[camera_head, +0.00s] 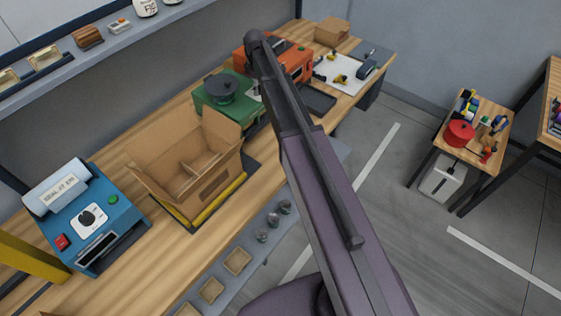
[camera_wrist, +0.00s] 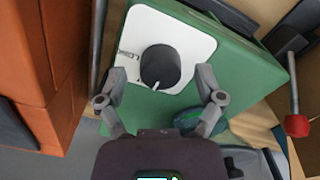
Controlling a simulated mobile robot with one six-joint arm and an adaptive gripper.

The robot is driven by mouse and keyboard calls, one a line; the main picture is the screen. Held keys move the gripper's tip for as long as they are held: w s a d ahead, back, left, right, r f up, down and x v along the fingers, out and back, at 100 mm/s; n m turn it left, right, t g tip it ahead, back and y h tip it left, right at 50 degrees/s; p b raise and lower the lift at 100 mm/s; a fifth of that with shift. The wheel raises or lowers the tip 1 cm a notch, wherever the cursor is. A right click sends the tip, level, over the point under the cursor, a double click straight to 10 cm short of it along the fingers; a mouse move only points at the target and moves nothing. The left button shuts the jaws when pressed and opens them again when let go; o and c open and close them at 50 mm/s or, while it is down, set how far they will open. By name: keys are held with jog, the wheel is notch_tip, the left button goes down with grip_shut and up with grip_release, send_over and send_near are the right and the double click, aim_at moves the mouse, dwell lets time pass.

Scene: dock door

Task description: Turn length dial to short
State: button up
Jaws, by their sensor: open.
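The length dial (camera_wrist: 160,67) is a black round knob on a white plate (camera_wrist: 190,32) on the side of the green machine (camera_wrist: 245,62). Partly readable lettering that begins "LO" stands at the plate's left edge. The knob's white pointer mark faces the bottom of the wrist view. My gripper (camera_wrist: 162,82) is open, with one finger on each side of the knob; I cannot tell whether they touch it.
A red-ended lever (camera_wrist: 297,125) is at the right in the wrist view. An orange machine (camera_head: 298,62) stands beyond the green one. An open cardboard box (camera_head: 215,185) and a blue machine (camera_head: 120,212) with its own dial stand nearer.

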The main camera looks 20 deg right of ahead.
aim_at(258, 87)
jog(key=m, duration=1.2)
notch_tip(258, 87, up, 14)
jog(key=p, duration=1.4)
jog(key=shift+m, duration=0.3)
jog(key=s+f+b, duration=0.7)
jog(key=s, duration=0.2)
jog(key=s+f+b, duration=0.8)
jog(key=s, duration=0.1)
jog(key=s+f+b, duration=0.7)
jog(key=s, duration=0.2)
jog(key=shift+s+f, duration=0.2)
jog(key=shift+s, duration=0.15)
jog(key=shift+s+f+b, duration=0.45)
jog(key=shift+s+b, duration=0.15)
jog(key=shift+s, duration=0.05)
jog(key=shift+s, duration=0.1)
dwell(0.7)
